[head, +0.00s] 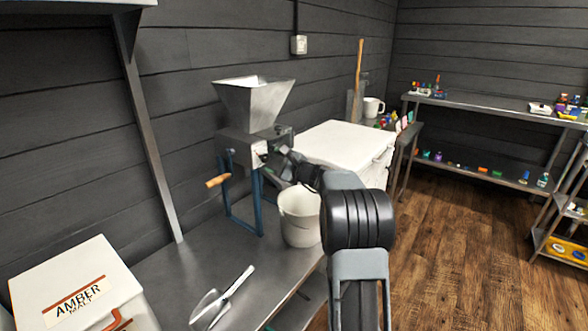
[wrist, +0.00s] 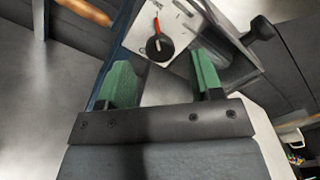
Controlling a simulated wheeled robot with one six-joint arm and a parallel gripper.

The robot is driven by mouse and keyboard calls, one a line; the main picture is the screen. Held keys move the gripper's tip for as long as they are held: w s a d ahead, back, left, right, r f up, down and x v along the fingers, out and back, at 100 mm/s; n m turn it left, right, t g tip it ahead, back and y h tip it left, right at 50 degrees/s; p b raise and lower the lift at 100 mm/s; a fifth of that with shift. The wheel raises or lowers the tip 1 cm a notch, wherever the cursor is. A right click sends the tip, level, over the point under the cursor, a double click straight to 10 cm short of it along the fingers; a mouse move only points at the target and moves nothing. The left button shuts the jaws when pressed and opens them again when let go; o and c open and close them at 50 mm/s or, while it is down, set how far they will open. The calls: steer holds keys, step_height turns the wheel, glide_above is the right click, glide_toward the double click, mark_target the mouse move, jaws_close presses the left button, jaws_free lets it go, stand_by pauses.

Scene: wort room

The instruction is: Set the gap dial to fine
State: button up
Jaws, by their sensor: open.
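The gap dial is a black round knob (wrist: 160,47) with a red pointer on a white plate (wrist: 185,27) on the mill's side. In the wrist view the pointer points up the picture; the plate's markings are too small to read. In the head view the mill (head: 237,148) stands on the steel bench, and my gripper (head: 277,163) is close to its right side, partly covering the dial area. In the wrist view my gripper (wrist: 164,76) has green fingers spread apart, with nothing between them. The knob lies just beyond the fingertips, between their lines.
A metal hopper (head: 253,101) tops the mill, with a wooden crank handle (head: 217,181) at left. A white bucket (head: 300,218) stands below my arm. An AMBER malt box (head: 77,281) and a scoop (head: 222,298) are at front left. A black side knob (wrist: 258,28) is near the right finger.

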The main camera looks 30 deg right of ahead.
steer(key=v, duration=1)
steer(key=shift+w+a+r, duration=0.1)
steer(key=shift+a+r, duration=0.05)
steer(key=s+a+r+n+g+y+p, duration=0.1)
steer(key=s+a+r+n+g+p, duration=0.35)
steer(key=a, duration=0.45)
steer(key=s+a+r+n+g+p, duration=0.2)
steer(key=s+a+n+g+p, duration=0.25)
steer(key=a+p, duration=0.3)
steer(key=s+a+r+n+g+h+p, duration=0.1)
steer(key=s+n+h+p, duration=0.3)
steer(key=s, duration=0.5)
steer(key=s+a+r+n+g+h+p, duration=0.2)
steer(key=s+r+n+h+p, duration=0.2)
steer(key=s+n+p, duration=0.3)
steer(key=s+n, duration=0.2)
steer(key=shift+s+r+g+h, duration=0.25)
steer(key=shift+r+g+h, duration=0.05)
steer(key=shift+r+g, duration=0.1)
